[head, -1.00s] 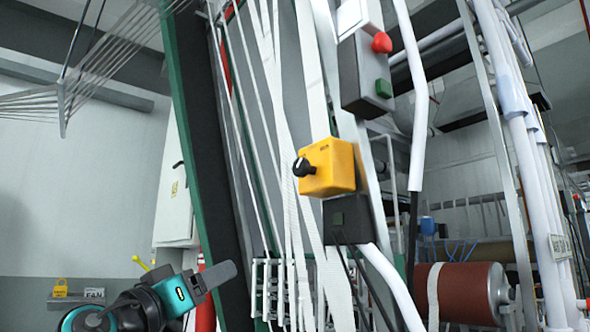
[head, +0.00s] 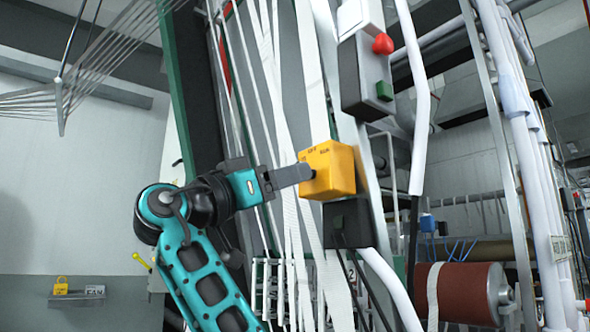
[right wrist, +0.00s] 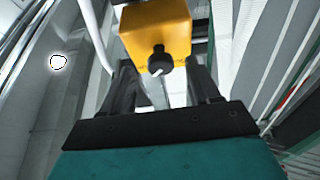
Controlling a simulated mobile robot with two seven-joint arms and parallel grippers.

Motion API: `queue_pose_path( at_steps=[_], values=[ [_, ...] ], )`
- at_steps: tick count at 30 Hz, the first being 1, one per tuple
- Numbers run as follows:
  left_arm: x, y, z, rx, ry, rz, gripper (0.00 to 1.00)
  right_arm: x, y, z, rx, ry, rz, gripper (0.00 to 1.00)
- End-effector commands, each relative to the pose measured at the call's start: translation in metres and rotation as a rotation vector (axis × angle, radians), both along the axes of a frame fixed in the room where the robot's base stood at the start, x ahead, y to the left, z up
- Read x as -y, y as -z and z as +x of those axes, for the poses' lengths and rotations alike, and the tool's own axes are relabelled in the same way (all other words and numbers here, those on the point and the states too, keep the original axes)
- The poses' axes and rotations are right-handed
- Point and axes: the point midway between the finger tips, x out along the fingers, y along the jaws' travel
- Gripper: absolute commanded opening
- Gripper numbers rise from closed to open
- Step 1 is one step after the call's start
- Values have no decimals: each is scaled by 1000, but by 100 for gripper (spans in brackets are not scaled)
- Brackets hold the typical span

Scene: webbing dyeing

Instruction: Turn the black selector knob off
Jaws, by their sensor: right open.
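The yellow switch box (head: 330,168) is mounted on the machine frame at the centre of the head view. In that view its black knob is hidden behind my right gripper (head: 305,173), whose fingertips are at the box's left face. In the right wrist view the yellow box (right wrist: 158,30) fills the top centre. The black selector knob (right wrist: 159,60), with a white mark, shows between the two fingers of the open right gripper (right wrist: 160,78). I cannot tell whether the fingers touch the knob. My left gripper is not in view.
A grey control box (head: 365,75) with a red button (head: 383,44) and a green button (head: 385,91) is above the yellow box. A dark box (head: 347,222) sits below. White webbing strands (head: 285,120) hang close by the gripper. A red-brown roller (head: 462,292) is at lower right.

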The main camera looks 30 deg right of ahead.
Motion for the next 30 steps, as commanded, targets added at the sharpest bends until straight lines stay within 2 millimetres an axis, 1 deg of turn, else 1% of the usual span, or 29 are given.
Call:
queue_pose_path(
  at_steps=[1,3,6,10,17,30],
  values=[
    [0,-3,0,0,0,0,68,8,-4,0,1,2,1,61],
    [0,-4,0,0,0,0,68,16,-7,1,1,2,1,61],
    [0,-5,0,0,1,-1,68,23,-10,2,0,0,0,61],
    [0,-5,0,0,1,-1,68,26,-11,2,1,-1,0,61],
    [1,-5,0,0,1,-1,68,26,-11,2,1,-1,0,61],
    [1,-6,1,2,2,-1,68,26,-11,2,0,-1,0,19]
  ],
)
